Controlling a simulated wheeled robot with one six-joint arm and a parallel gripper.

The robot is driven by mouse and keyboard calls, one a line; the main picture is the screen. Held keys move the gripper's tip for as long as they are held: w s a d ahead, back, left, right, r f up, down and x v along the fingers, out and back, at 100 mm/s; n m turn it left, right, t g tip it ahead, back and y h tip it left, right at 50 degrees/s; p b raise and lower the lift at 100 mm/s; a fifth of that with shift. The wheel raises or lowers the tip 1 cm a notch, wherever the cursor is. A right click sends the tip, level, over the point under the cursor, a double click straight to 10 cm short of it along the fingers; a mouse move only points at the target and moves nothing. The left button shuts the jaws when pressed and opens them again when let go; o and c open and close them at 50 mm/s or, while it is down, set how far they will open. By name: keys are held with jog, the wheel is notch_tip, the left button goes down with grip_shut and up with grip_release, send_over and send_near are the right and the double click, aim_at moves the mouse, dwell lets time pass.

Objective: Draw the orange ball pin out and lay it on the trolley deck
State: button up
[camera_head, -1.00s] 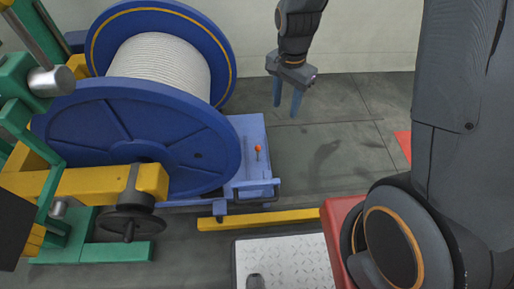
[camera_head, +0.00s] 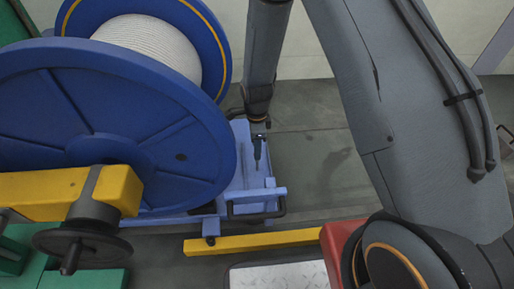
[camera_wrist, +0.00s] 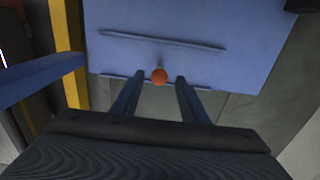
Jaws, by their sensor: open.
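The orange ball pin (camera_wrist: 159,76) shows in the wrist view as a round orange knob on a short pale stem at the blue trolley deck (camera_wrist: 190,22). My gripper (camera_wrist: 155,86) is open, with one blue finger on each side of the ball in this view. I see a gap on both sides and cannot tell the height difference. In the head view my gripper (camera_head: 258,150) points down over the trolley deck (camera_head: 270,183), and the pin is hidden behind it.
A big blue reel (camera_head: 110,125) of pale rope stands left of my gripper. A yellow bar (camera_head: 255,241) lies on the floor in front of the trolley. A dark handle (camera_head: 257,212) is at the deck's front edge. Grey floor is clear to the right.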

notch_tip(320, 180, down, 7)
jog(key=b, duration=0.3)
jog(key=shift+f, duration=0.2)
grip_shut()
jog(key=shift+s, duration=0.25)
